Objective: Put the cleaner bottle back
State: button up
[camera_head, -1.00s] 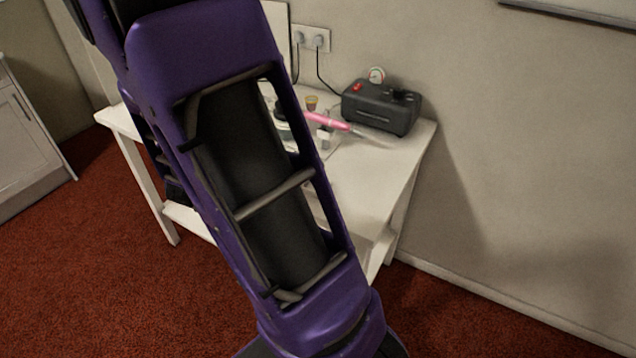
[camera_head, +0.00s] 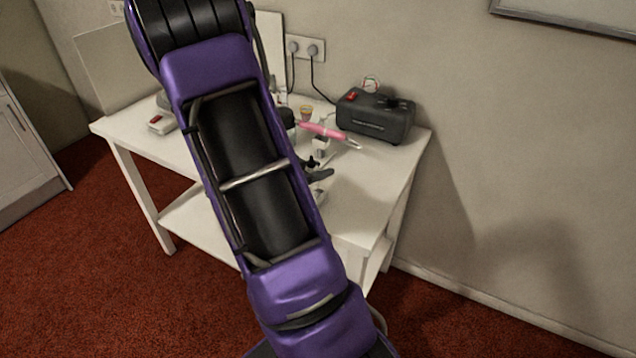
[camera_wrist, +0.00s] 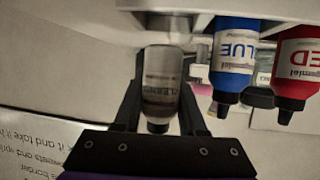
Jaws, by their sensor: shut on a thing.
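The cleaner bottle (camera_wrist: 161,75) is a see-through greyish bottle with a label and a dark cap. In the wrist view it appears upside down, between the two dark fingers of my gripper (camera_wrist: 158,100), which is shut on it. Its base is close to a pale ledge (camera_wrist: 172,22); I cannot tell whether they touch. In the head view my gripper (camera_head: 318,172) shows partly as dark fingers over the white table (camera_head: 365,190), beside my purple arm. I cannot make out the bottle clearly there.
A blue bottle (camera_wrist: 235,55) and a red bottle (camera_wrist: 297,65) stand to the right in the wrist view. In the head view, a pink airbrush (camera_head: 325,131), a small cup (camera_head: 306,112) and a black compressor (camera_head: 375,116) are at the table's back. The table's right front is clear.

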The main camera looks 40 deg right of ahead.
jog(key=shift+f+b, duration=0.4)
jog(key=shift+f, duration=1.2)
jog(key=shift+f, duration=0.1)
jog(key=shift+f, duration=0.15)
jog(key=o, duration=0.6)
jog(key=shift+r, duration=0.25)
jog(key=shift+a+r, duration=0.15)
jog(key=shift+a, duration=0.15)
jog(key=p+v, duration=0.2)
jog(key=v, duration=0.9)
jog(key=shift+s+a, duration=0.1)
jog(key=shift+a, duration=0.1)
